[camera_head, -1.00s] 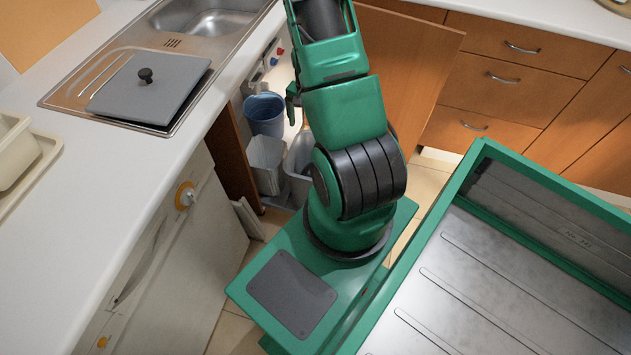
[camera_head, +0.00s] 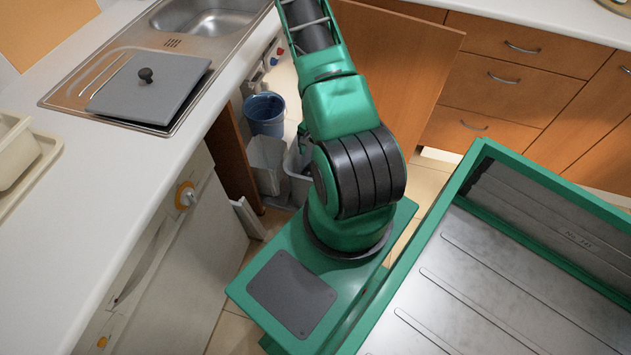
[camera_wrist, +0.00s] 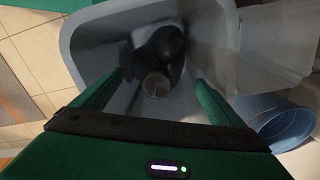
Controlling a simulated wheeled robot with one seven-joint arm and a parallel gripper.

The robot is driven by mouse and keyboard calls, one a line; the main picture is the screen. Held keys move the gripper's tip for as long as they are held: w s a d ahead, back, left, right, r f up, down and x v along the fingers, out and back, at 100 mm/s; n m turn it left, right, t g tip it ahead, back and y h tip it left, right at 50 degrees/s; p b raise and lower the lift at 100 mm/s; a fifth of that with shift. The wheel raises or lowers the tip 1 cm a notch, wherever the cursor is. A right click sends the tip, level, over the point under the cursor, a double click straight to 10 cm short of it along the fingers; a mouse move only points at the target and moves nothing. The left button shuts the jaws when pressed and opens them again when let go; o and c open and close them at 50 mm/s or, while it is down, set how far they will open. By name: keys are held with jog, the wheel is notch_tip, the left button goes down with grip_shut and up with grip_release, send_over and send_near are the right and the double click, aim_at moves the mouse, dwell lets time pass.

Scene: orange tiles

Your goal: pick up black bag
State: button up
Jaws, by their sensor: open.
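The black bag (camera_wrist: 166,45) is a dark, rounded lump in a grey bin (camera_wrist: 82,38) in the wrist view. My gripper (camera_wrist: 158,77) is open, its two green fingers reaching over or into the bin on either side, near the bag's lower edge. Nothing is clearly held between them. A small round pale thing sits between the fingertips; I cannot tell what it is. In the head view the grey bin (camera_head: 297,185) is partly behind my arm, inside the open cabinet. The bag cannot be made out there.
A blue bucket (camera_head: 265,113) and a whitish bin (camera_head: 266,165) stand beside the grey bin; the blue bucket (camera_wrist: 285,122) also shows at right in the wrist view. Open cabinet doors (camera_head: 228,160) (camera_head: 400,60) flank the opening. The counter (camera_head: 125,180) overhangs at left.

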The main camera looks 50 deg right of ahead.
jog(key=shift+s+d+f, duration=0.1)
jog(key=shift+f, duration=1.25)
jog(key=shift+s+f, duration=0.1)
jog(key=shift+f, duration=1.2)
jog(key=c, duration=2.1)
